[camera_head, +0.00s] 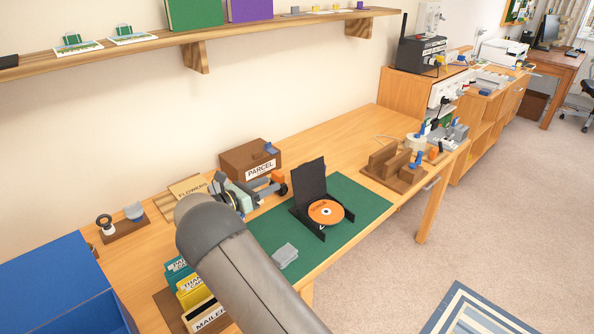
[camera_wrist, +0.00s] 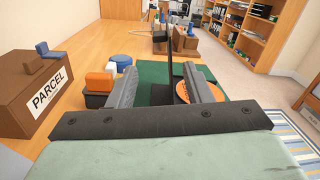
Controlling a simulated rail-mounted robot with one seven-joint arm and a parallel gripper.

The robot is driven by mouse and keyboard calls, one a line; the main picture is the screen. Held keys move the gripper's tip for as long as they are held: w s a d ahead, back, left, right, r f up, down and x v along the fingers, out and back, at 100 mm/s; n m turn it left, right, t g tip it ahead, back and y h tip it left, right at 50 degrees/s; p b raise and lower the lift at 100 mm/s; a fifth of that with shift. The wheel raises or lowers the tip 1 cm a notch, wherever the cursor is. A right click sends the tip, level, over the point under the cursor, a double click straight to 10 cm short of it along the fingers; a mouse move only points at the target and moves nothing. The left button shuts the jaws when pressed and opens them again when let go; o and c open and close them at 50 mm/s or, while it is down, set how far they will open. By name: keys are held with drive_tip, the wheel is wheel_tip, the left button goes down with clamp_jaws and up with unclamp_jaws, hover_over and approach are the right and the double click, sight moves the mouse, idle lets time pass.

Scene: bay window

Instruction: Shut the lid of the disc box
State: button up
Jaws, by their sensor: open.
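The disc box (camera_head: 321,232) is black and lies on the green mat, with an orange disc (camera_head: 326,212) in its tray. Its black lid (camera_head: 310,181) stands up, open, at the back left side of the tray. In the wrist view the lid (camera_wrist: 171,75) shows nearly edge-on, ahead and between the two fingers, with the orange disc (camera_wrist: 186,90) partly hidden by the right finger. My gripper (camera_head: 268,188) is open and empty, left of the lid and apart from it in the head view. The fingers also show in the wrist view (camera_wrist: 163,85).
A brown parcel box (camera_head: 250,158) stands behind my gripper. An orange-topped block (camera_wrist: 99,82) is close beside my left finger. A grey item (camera_head: 285,256) lies on the green mat (camera_head: 358,196). A brown rack (camera_head: 393,170) stands farther right. A shelf hangs above.

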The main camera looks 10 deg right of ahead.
sight(301, 169)
drive_tip(key=p+x, duration=0.1)
drive_tip(key=x, duration=1.2)
drive_tip(key=shift+w+d, duration=0.15)
drive_tip(key=shift+d, duration=0.05)
clamp_jaws()
